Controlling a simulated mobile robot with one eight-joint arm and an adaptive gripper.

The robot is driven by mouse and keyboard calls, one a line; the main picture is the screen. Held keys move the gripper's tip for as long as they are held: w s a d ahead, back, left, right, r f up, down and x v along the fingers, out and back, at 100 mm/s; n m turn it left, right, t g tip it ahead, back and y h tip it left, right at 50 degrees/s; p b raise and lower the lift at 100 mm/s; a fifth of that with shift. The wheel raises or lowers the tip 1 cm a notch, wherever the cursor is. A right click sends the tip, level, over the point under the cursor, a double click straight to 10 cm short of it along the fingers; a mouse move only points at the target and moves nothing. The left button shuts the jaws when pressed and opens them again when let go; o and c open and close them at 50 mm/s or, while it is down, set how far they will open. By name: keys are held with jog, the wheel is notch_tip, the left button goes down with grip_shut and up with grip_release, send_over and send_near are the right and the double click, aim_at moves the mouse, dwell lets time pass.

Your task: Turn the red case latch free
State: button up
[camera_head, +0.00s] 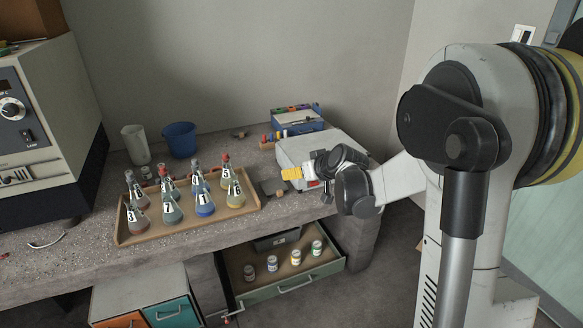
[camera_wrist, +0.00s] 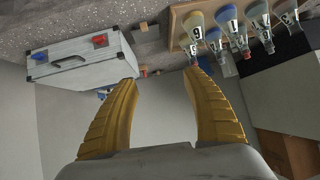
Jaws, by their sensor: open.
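The pale grey case (camera_head: 299,150) lies on the bench at the right, partly hidden by my arm in the head view. In the wrist view the case (camera_wrist: 78,66) is at the upper left. Its red latch (camera_wrist: 100,41) is on the face with the handle, near one end; a blue latch (camera_wrist: 39,56) is near the other. My gripper (camera_wrist: 160,76) has two yellow ribbed fingers, spread wide with nothing between them. The case lies beside the left finger, apart from the red latch. In the head view my gripper (camera_head: 290,174) is in front of the case.
A wooden tray (camera_head: 122,236) of several labelled flasks stands left of my gripper. A blue bucket (camera_head: 180,139) and a pale cup (camera_head: 136,144) stand behind it. A blue box (camera_head: 298,125) is behind the case. An open drawer (camera_head: 290,284) with several small jars juts out below.

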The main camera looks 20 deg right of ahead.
jog(key=w+d+f+t, duration=0.2)
jog(key=w+d+f, duration=0.5)
jog(key=d+f, duration=0.25)
jog(key=t+h, duration=0.1)
send_near(315, 183)
jog(key=shift+m, duration=0.3)
jog(key=b+x, duration=0.3)
jog(key=x, duration=0.5)
jog(key=shift+a, duration=0.1)
jog(key=shift+w+f, duration=0.1)
jog(key=shift+w, duration=0.3)
jog(key=shift+c, duration=0.5)
jog(key=c, duration=1.1)
